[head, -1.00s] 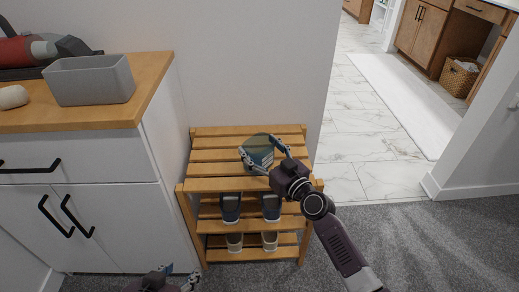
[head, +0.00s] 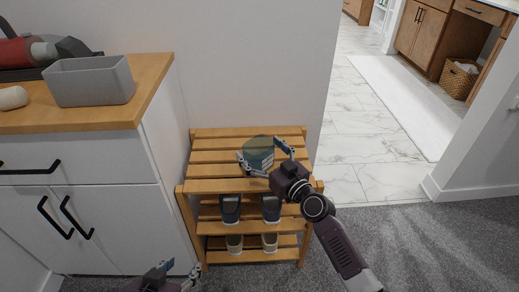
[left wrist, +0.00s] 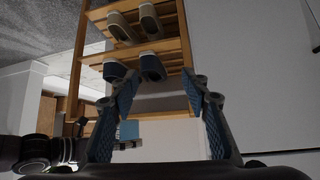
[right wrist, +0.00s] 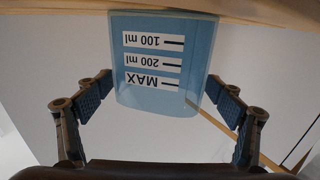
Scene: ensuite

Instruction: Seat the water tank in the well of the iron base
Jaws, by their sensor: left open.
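The water tank (head: 258,152) is a translucent blue container on the top slats of the wooden rack. In the right wrist view the tank (right wrist: 160,65) shows its volume marks upside down. My right gripper (head: 264,155) is open, with its fingers on either side of the tank; the right wrist view shows gaps between the fingers and its walls. My left gripper (head: 180,272) is open and empty, low in front of the cabinet. A red and dark appliance (head: 30,52), perhaps the iron on its base, is cut off at the cabinet's back left; no well is visible.
The slatted rack (head: 205,158) holds several shoes on its lower shelves. A grey open bin (head: 95,85) and a pale rounded object (head: 12,97) sit on the wooden cabinet top (head: 150,88). A wall stands behind the rack. Carpet (head: 440,235) is clear at right.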

